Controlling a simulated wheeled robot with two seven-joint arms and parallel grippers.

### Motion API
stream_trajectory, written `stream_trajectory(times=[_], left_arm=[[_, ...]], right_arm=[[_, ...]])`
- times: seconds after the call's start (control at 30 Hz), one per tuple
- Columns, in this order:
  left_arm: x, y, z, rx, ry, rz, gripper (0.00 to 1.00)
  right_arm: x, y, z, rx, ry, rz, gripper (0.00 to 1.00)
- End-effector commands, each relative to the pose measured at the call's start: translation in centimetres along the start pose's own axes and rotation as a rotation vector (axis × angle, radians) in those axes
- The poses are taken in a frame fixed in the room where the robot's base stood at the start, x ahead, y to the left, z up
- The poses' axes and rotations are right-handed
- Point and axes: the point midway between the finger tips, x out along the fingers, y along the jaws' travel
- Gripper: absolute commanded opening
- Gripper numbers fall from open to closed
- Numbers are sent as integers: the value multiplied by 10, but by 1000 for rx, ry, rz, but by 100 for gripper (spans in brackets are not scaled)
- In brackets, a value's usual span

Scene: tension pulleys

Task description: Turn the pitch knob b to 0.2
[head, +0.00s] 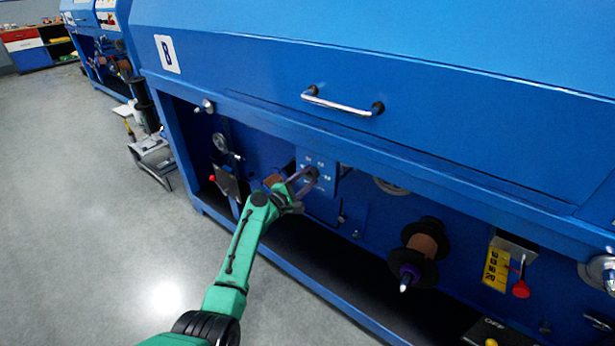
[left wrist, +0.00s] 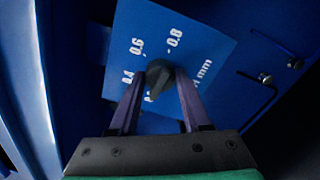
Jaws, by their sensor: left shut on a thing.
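The pitch knob b (left wrist: 157,72) is a small dark knob on a blue dial plate (left wrist: 207,48) with white marks. I can read 0.4, 0.6, 0.8 and "mm" there; the lowest marks are partly hidden by my fingers. My left gripper (left wrist: 159,84) is shut on the knob, with one purple finger on each side of it. In the head view the left gripper (head: 305,179) reaches under the blue hood to the dial plate (head: 325,165), and the knob (head: 313,171) shows small at the fingertips. I cannot tell the knob's exact setting. My right gripper is not in view.
The blue machine with a "B" label (head: 167,53) has a hood with a metal handle (head: 343,103) above my arm. A spool (head: 425,246) and a red-knobbed lever (head: 521,288) are to the right. Grey floor (head: 100,220) is clear at left.

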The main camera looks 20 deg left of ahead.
Motion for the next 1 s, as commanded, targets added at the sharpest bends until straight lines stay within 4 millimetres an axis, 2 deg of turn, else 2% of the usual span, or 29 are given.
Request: stream_trajectory(times=[0.3,0.73,0.77,0.8,0.83,1.0], left_arm=[[0,-2,0,-85,0,-5,0],[0,-2,0,-91,0,-4,0],[0,-2,0,-91,0,-4,59],[0,-2,0,-91,0,-4,74],[0,-2,0,-90,0,-4,78],[0,-1,0,-90,0,-2,78]], right_arm=[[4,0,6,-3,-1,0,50],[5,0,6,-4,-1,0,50],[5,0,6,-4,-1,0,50],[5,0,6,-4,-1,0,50],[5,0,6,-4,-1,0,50],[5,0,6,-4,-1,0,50]])
